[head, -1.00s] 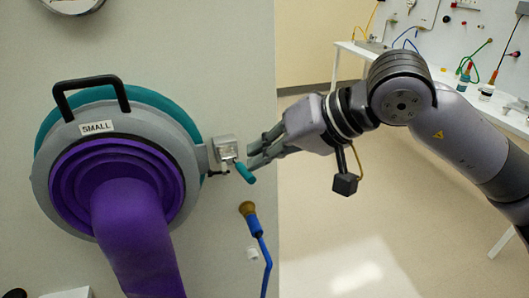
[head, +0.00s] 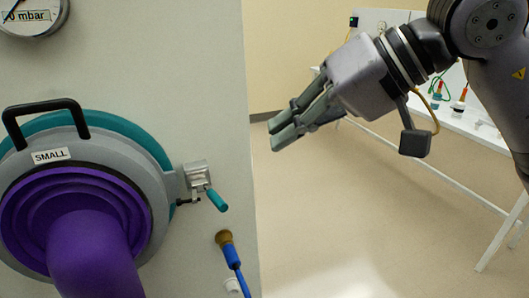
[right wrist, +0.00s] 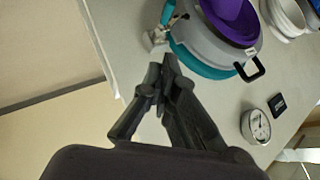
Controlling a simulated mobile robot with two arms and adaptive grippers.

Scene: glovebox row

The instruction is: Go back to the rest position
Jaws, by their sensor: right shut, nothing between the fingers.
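My right gripper (head: 272,137) is shut and empty in the head view. It hangs in the air to the right of the panel's edge, above and right of the latch, apart from everything. In the right wrist view its fingers (right wrist: 160,72) meet in front of the panel. The round port (head: 158,165) labelled SMALL has a grey ring, a black handle and a purple sleeve (head: 85,235); it also shows in the right wrist view (right wrist: 205,42). Its metal latch with a teal lever (head: 216,199) sits at the ring's right side. My left gripper is out of view.
A pressure gauge (head: 32,16) is at top left. A white bench (head: 470,125) with small bottles stands at the back right. Open floor (head: 350,215) lies between.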

